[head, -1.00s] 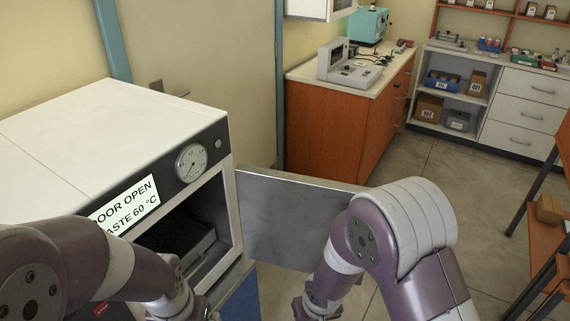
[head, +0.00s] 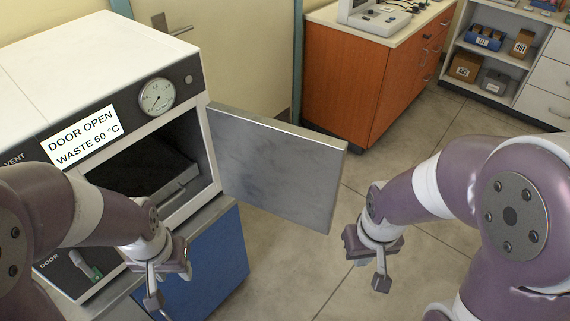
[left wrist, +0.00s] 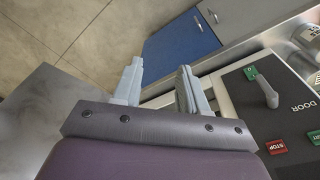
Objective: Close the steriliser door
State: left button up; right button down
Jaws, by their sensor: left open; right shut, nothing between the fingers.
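The steriliser (head: 120,105) stands at the left with its grey metal door (head: 275,165) swung wide open, hinged at the right side of the opening. Its display (head: 82,137) reads "DOOR OPEN" and "WASTE 60 °C". A tray (head: 175,190) shows inside the dark chamber. My left gripper (head: 168,290) is open and empty in front of the steriliser's lower front; its fingers also show in the left wrist view (left wrist: 160,85). My right gripper (head: 372,270) is shut and empty, to the right of the door and apart from it. The control panel shows a lever marked DOOR (left wrist: 262,88).
A blue cabinet front (head: 205,265) is below the steriliser. An orange cabinet (head: 360,80) stands behind the door, and shelves with boxes (head: 490,55) are at the back right. Bare floor (head: 300,270) lies between my two grippers.

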aim_at(294, 173)
jog(key=i+l+u, duration=0.1)
jog(key=l+u, duration=0.3)
jog(key=l, duration=0.15)
jog(key=l+u, duration=0.4)
jog(key=l, duration=0.15)
jog(key=l+u, duration=0.35)
jog(key=l, duration=0.25)
jog(key=k+l+u, duration=0.15)
jog(key=l+u, duration=0.25)
jog(key=l, duration=0.15)
jog(key=i+l+u, duration=0.1)
jog(key=l+u, duration=0.35)
jog(key=l, duration=0.3)
jog(key=l+u, duration=0.5)
jog(key=l, duration=0.25)
jog(key=k+l+u, duration=0.1)
jog(key=l, duration=0.2)
jog(key=l+u, duration=0.1)
jog(key=l, duration=0.2)
jog(key=k+l, duration=0.15)
jog(key=l, duration=0.15)
jog(key=u, duration=0.05)
